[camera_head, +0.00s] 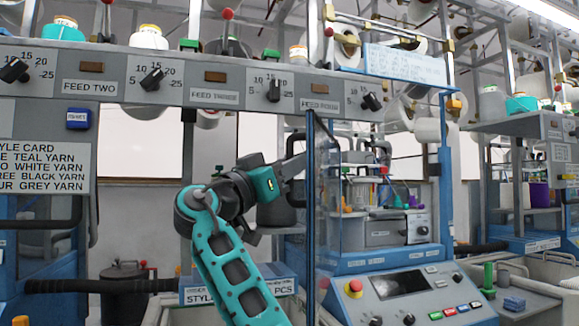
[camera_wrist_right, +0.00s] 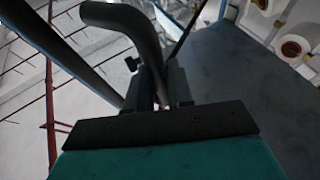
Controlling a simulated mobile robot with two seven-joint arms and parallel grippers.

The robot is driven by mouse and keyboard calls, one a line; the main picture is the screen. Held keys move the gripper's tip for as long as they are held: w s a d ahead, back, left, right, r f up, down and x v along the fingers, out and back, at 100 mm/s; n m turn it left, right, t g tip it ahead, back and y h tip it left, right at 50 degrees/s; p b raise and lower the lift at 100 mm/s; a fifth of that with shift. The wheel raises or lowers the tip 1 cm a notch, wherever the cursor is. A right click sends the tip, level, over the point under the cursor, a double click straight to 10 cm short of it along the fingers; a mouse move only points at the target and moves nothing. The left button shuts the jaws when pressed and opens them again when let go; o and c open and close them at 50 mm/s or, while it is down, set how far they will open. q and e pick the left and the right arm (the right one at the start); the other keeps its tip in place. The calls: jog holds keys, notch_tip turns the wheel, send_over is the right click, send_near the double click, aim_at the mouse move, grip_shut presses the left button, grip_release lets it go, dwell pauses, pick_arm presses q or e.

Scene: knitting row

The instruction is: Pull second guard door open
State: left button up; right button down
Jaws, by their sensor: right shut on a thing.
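A clear guard door (camera_head: 327,215) with a blue frame shows almost edge-on in the middle of the head view. It stands out from the front of the blue knitting machine (camera_head: 440,257), and the machine's inside shows to its right. My right gripper (camera_head: 297,164) is at the left side of this door, shut on its dark door handle. In the right wrist view the curved door handle (camera_wrist_right: 122,17) runs down between the fingers of the right gripper (camera_wrist_right: 160,98). The gripped part is mostly hidden by the fingers. My left gripper is not in view.
A control panel (camera_head: 402,283) with a red stop button (camera_head: 354,287) lies below and right of the door. A grey feed panel (camera_head: 215,82) with knobs runs above the arm. A blue-fronted box (camera_head: 281,282) is beside my forearm. Another machine (camera_head: 540,190) stands at right.

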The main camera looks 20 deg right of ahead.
dwell(0.3)
jog(key=c, duration=1.1)
grip_release()
pick_arm(q)
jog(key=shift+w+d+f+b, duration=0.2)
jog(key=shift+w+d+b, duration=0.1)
jog(key=shift+b, duration=0.5)
pick_arm(e)
jog(key=v, duration=1.3)
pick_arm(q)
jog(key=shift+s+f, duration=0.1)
